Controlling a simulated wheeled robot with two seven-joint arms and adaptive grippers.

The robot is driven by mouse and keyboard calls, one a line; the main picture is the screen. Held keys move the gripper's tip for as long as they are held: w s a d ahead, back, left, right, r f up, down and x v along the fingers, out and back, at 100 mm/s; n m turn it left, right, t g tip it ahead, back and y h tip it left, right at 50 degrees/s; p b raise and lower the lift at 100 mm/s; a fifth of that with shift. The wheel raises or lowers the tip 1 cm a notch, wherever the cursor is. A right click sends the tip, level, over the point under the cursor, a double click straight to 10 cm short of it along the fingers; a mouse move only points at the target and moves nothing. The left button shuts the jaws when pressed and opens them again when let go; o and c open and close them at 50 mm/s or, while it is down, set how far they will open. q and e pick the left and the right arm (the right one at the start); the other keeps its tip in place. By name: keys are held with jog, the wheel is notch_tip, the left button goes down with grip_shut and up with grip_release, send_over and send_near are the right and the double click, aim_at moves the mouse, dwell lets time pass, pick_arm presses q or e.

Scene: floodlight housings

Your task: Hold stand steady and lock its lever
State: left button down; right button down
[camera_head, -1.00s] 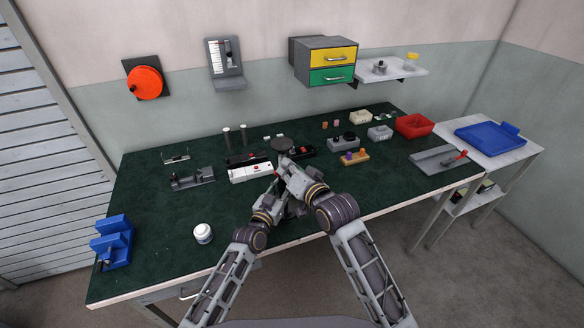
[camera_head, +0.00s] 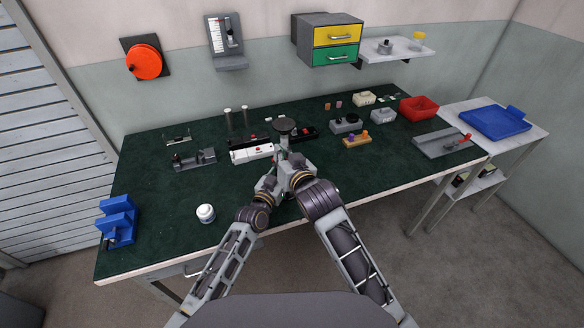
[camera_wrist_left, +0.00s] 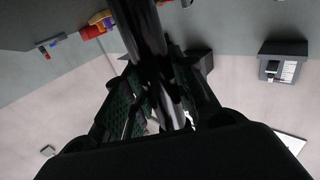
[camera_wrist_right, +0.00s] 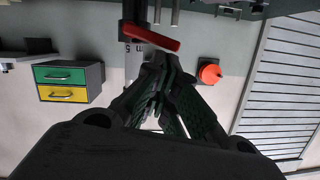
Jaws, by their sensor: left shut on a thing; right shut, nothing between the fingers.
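The stand (camera_head: 284,125) is upright on the bench, with a round dark plate on top of its post. In the left wrist view its metal post (camera_wrist_left: 142,25) runs between the fingers of my left gripper (camera_wrist_left: 150,75), which is shut on it. In the right wrist view a red lever (camera_wrist_right: 150,38) sits across the dark collar, above a scale-marked part of the post. My right gripper (camera_wrist_right: 160,62) is shut and empty, its fingertips close to the lever; I cannot tell whether they touch. In the head view my arms hide the stand's lower part.
A white jar (camera_head: 206,213) and blue holder (camera_head: 118,220) are at left. The bench front right is clear.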

jog(key=v, duration=1.1)
jog(key=shift+s, duration=0.25)
dwell(0.3)
jog(key=c, duration=1.6)
grip_release()
jog(key=shift+f, duration=0.25)
jog(key=shift+c, duration=0.2)
jog(key=o, duration=0.5)
jog(key=shift+s+f, duration=0.35)
jog(key=shift+f, duration=0.25)
jog(key=o, duration=0.6)
notch_tip(320, 180, down, 9)
jog(key=s+d+m+g+h, duration=0.1)
jog(key=m, duration=0.1)
jog(key=shift+s+d+g, duration=0.15)
jog(key=shift+s+g, duration=0.05)
jog(key=shift+g, duration=0.1)
jog(key=shift+w+a+r+n+t+y, duration=0.2)
jog(key=shift+w+r+t, duration=0.25)
jog(key=shift+r+t, duration=0.25)
jog(key=shift+w+a+r+n+t+y, duration=0.1)
jog(key=shift+w+r+t+y, duration=0.1)
jog(key=shift+w+r+t, duration=0.4)
jog(key=shift+w+a+r+n+t+y, duration=0.1)
jog(key=shift+w+a+r+t+y, duration=0.15)
jog(key=shift+r+t, duration=0.6)
jog(key=shift+w+f, duration=0.15)
jog(key=shift+w, duration=0.1)
